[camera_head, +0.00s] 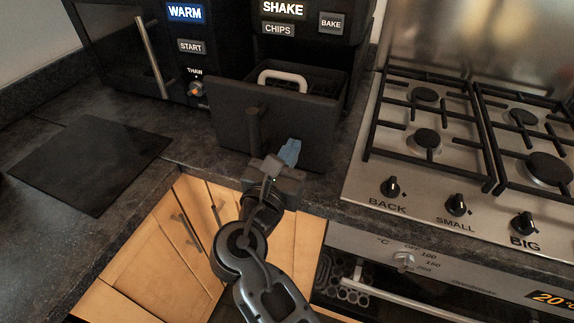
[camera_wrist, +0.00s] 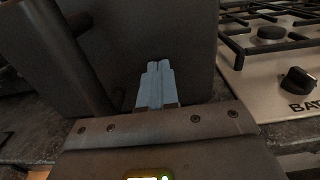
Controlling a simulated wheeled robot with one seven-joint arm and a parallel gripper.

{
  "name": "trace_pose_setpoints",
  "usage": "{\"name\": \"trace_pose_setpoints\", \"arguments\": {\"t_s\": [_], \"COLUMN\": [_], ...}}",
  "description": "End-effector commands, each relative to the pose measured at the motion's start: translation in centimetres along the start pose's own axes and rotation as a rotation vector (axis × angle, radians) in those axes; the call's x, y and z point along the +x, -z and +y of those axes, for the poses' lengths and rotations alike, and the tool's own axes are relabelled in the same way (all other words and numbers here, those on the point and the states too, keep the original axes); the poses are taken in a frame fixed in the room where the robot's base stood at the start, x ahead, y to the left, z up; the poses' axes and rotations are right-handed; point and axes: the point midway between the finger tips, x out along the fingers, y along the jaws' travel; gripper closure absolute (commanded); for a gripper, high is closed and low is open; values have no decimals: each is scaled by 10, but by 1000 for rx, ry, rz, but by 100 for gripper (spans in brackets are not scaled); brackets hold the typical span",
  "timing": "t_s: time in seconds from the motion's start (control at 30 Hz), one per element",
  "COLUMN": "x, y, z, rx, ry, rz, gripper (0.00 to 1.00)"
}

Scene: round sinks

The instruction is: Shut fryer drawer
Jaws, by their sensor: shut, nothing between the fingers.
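The black fryer drawer (camera_head: 291,127) is pulled out of the fryer in the head view, with a dark upright handle (camera_head: 254,127) on its front. A pale basket handle (camera_head: 283,78) shows inside its open top. My gripper (camera_head: 289,151) is shut and empty, with blue-grey fingers in front of the lower right part of the drawer front. In the wrist view the shut fingers (camera_wrist: 159,70) point at the flat drawer front (camera_wrist: 180,35), with the drawer handle (camera_wrist: 85,55) to their left. I cannot tell whether the fingertips touch the front.
A gas hob (camera_head: 372,185) with black grates stands on the right, above an oven with a bar handle (camera_head: 400,300). A microwave (camera_head: 140,50) is at the back left. A dark flat board (camera_head: 92,160) lies on the left counter. Wooden cabinets (camera_head: 150,262) are below.

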Motion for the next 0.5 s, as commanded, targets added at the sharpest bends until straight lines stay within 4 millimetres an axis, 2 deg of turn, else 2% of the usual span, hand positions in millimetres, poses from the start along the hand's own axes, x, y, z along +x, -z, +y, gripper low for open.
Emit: {"name": "trace_pose_setpoints", "arguments": {"t_s": [0.03,0.2,0.5], "x": [16,64,141], "y": [-3,-2,1], "z": [0,2,2], "rx": [1,1,1], "ry": [8,8,5], "rz": [0,0,-1], "gripper": [100,100,100]}}
